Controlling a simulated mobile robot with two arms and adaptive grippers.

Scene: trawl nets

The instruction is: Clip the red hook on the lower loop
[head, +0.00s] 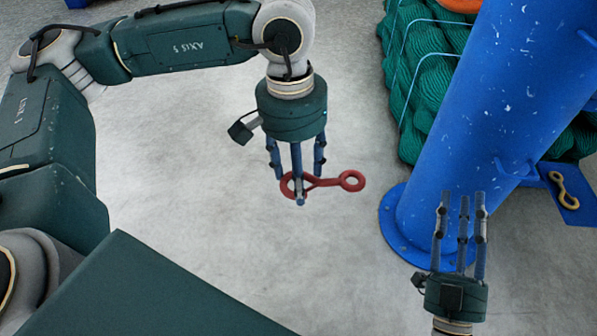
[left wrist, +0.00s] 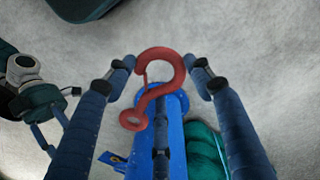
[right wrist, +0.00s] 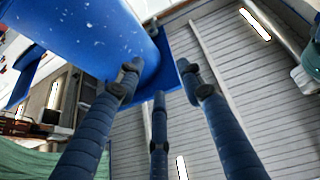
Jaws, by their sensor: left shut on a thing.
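The red hook (head: 328,183), with a round eye at one end, is held by my left gripper (head: 298,180) over the grey floor, left of the blue post. In the left wrist view the curved end of the hook (left wrist: 181,68) lies between the fingertips and the eye points down-left. My right gripper (head: 463,203) is open and empty, fingers spread, in front of the post. The right wrist view shows nothing between its fingers.
The thick blue post (head: 490,90) leans across the right side, with a round base (head: 393,225). Green netting (head: 425,70) is piled behind it. A tan hook-like piece (head: 565,190) lies on a blue plate at the right. Floor left of the post is clear.

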